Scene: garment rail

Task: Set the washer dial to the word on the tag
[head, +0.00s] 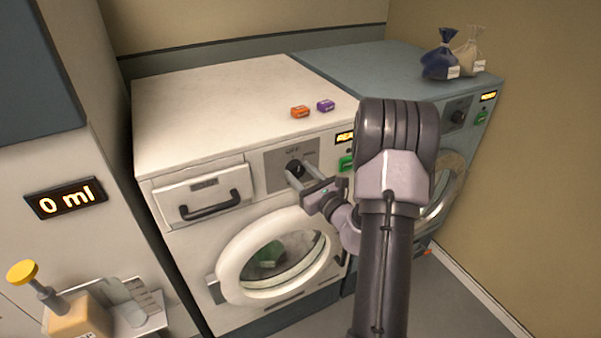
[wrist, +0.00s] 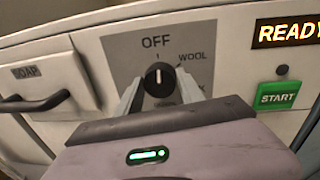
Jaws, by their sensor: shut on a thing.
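The white washer (head: 215,105) has a black dial (head: 293,167) on a grey panel. The dial also shows in the wrist view (wrist: 159,76), its white mark pointing straight up at OFF. WOOL is printed to its upper right; other words at the right and below are partly hidden by my gripper. My gripper (head: 299,174) is shut on the dial, one finger on each side. A blue bag (head: 440,58) and a beige bag (head: 468,54) stand on the blue-grey machine, each with a small white tag; the tag writing is too small to read.
A green START button (wrist: 277,95) and a READY display (wrist: 288,31) are right of the dial. The soap drawer (head: 205,195) is at left and the round door (head: 272,257) below. Orange (head: 300,112) and purple (head: 325,105) blocks lie on the washer top.

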